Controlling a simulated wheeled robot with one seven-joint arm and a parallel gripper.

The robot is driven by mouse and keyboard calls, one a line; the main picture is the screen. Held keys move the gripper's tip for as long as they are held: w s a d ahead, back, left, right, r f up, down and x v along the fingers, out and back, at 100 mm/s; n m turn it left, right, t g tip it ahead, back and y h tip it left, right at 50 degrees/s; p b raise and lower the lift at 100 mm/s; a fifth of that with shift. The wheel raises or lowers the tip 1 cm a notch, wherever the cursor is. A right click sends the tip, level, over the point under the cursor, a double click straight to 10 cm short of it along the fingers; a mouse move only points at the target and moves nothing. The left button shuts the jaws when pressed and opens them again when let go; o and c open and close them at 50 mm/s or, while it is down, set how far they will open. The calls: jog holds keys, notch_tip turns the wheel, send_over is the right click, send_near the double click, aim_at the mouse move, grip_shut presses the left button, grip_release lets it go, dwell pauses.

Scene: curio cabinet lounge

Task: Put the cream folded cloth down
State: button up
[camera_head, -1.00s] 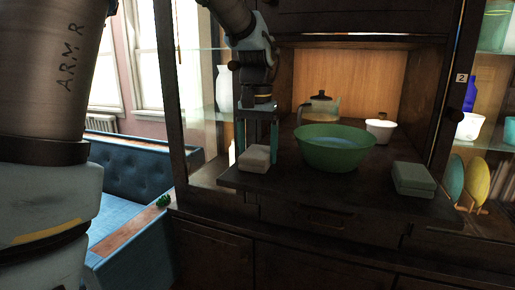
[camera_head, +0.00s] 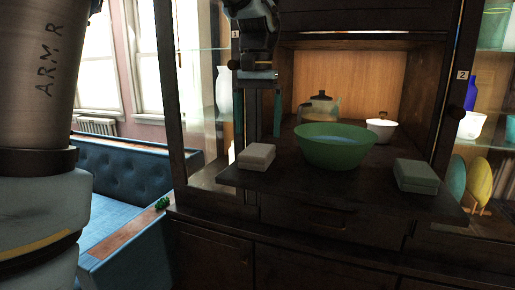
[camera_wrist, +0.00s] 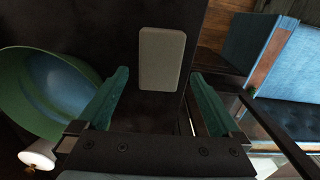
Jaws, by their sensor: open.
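The cream folded cloth (camera_head: 256,156) lies on the left front of the dark cabinet shelf, near its edge. In the wrist view the cloth (camera_wrist: 161,58) shows beyond and between my fingertips, apart from both. My gripper (camera_head: 258,115) hangs above and behind the cloth in the head view. In the wrist view my gripper (camera_wrist: 162,78) has its two green fingers wide apart, with nothing between them.
A green bowl (camera_head: 334,148) stands to the right of the cloth, with a teapot (camera_head: 319,106) and white cup (camera_head: 381,130) behind it. A grey-green folded cloth (camera_head: 416,175) lies at the right front. A blue bench (camera_head: 125,185) stands left of the cabinet.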

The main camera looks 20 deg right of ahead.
aim_at(258, 150)
jog(key=shift+r, duration=2.1)
jog(key=shift+s, duration=0.1)
